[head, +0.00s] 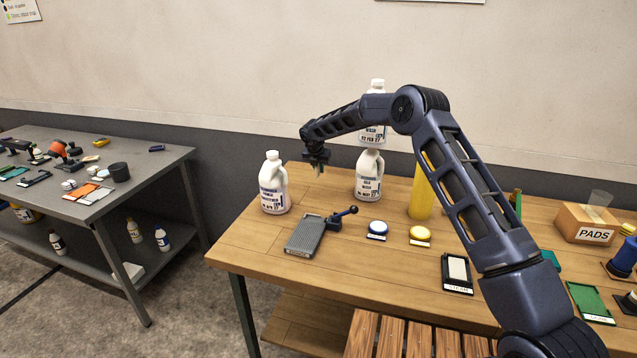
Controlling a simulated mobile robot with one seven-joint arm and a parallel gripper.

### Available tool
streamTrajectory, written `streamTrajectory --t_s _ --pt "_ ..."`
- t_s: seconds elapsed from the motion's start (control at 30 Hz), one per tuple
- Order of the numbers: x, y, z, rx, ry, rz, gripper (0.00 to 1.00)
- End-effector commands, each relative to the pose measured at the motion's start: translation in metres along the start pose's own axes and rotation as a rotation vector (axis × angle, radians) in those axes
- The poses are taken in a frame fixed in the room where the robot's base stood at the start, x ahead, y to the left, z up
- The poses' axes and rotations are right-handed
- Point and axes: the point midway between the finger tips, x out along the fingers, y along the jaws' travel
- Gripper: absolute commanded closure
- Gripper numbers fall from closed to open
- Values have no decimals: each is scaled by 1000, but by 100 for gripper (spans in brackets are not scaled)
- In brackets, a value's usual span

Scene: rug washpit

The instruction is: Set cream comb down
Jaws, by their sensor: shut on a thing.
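My gripper (317,161) points down above the back left part of the wooden table, between two white jugs. It is shut on a small pale thing (320,171), which I take for the cream comb. Only a little of it shows below the fingers, and its teeth are too small to make out. Whether it touches the tabletop (318,190) I cannot tell.
One white jug (273,185) stands left of my gripper, another (368,178) right. A yellow cylinder (421,195) stands right.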

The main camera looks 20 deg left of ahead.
Motion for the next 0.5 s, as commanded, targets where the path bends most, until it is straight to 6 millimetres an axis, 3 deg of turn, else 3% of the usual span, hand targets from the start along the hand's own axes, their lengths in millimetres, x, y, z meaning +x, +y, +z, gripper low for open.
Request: streamTrajectory --t_s 0.1,0.37,0.5 --pt "15 0 -7 0 1 0 100" --pt "29 0 -12 0 0 0 100" --pt "46 0 -20 -1 2 -2 100"
